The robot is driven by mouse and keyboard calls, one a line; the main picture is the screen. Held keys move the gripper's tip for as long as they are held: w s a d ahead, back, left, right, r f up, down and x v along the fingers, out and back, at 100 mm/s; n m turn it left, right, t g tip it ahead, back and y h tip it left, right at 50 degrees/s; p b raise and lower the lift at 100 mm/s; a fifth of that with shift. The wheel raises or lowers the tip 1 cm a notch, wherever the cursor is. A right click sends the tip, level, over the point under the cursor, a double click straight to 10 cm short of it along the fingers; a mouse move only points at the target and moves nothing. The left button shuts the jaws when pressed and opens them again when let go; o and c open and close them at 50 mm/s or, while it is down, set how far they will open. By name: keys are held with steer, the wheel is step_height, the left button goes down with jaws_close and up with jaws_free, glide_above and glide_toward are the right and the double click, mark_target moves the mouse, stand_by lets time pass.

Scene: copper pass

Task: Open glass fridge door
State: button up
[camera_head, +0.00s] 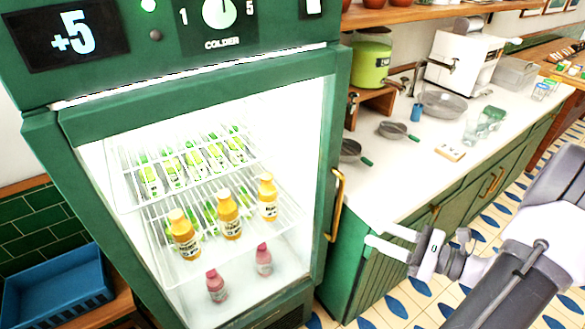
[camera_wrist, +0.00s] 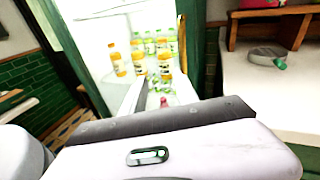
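The green glass fridge door (camera_head: 75,130) appears shut, with a lit interior behind its glass. Its brass handle (camera_head: 335,205) stands upright on the right edge of the door. The handle shows as a thin gold strip in the wrist view (camera_wrist: 182,45). My gripper (camera_head: 385,245) is to the right of the handle and a little lower in the head view, apart from it, with its pale fingers pointing left toward the fridge. Nothing shows between the fingers. Their opening is too small and overlapped to judge. In the wrist view, my gripper's body hides the lower part of the scene.
Bottles (camera_head: 228,215) stand on the shelves inside the fridge. A green-fronted counter (camera_head: 385,185) with pans, a green dispenser (camera_head: 370,62) and a white machine (camera_head: 462,60) stands right of the fridge. A blue crate (camera_head: 55,290) sits at lower left. Tiled floor (camera_head: 400,300) shows before the counter.

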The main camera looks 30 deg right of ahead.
mark_target(341, 203)
steer(key=s+d+f+m+t+h, duration=0.2)
steer(key=d+m+h, duration=0.1)
steer(key=d, duration=0.1)
steer(key=b+x, duration=0.3)
steer(key=x, duration=1.4)
steer(key=shift+w+a+r+y, duration=0.15)
steer(key=shift+a+r+y, duration=0.15)
steer(key=shift+a, duration=0.15)
jaws_close()
